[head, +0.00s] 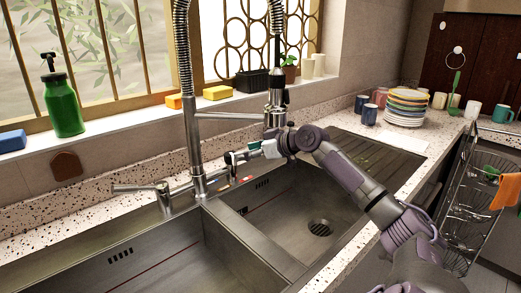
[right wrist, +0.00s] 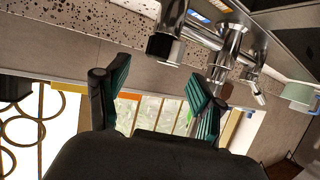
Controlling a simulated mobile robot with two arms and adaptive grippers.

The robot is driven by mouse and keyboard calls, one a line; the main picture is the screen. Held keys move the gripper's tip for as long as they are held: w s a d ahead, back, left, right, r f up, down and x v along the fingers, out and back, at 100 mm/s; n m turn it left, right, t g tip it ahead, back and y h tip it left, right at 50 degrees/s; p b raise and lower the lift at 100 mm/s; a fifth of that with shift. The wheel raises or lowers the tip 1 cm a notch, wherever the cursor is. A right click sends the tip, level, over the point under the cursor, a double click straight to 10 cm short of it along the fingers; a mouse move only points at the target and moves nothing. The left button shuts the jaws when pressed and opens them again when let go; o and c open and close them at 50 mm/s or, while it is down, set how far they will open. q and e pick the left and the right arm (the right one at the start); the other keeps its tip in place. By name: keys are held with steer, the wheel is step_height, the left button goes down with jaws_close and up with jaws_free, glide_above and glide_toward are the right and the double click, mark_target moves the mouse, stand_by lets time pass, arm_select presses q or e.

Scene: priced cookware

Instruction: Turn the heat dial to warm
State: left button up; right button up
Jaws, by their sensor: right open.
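No part is clearly marked as the heat dial. A chrome fitting (head: 240,157) extends right from the tall faucet (head: 197,180) at the back of the sink; small coloured marks (head: 235,182) show just below it. In the right wrist view, a chrome fitting with a dark end (right wrist: 166,40) shows above the fingers, with a blue-and-white mark (right wrist: 197,17) near it. My right gripper (head: 262,150) is beside the chrome fitting in the head view. Its green-padded fingers (right wrist: 160,90) are apart, with nothing visibly held between them. My left gripper is not in view.
The double sink (head: 245,215) lies below my right arm. A side lever (head: 140,187) stands left of the faucet. Stacked plates (head: 405,107) and mugs stand at the back right. A green bottle (head: 62,105) and sponges line the window sill (head: 120,120).

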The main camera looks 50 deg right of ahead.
steer(key=v, duration=0.5)
steer(key=shift+c, duration=0.2)
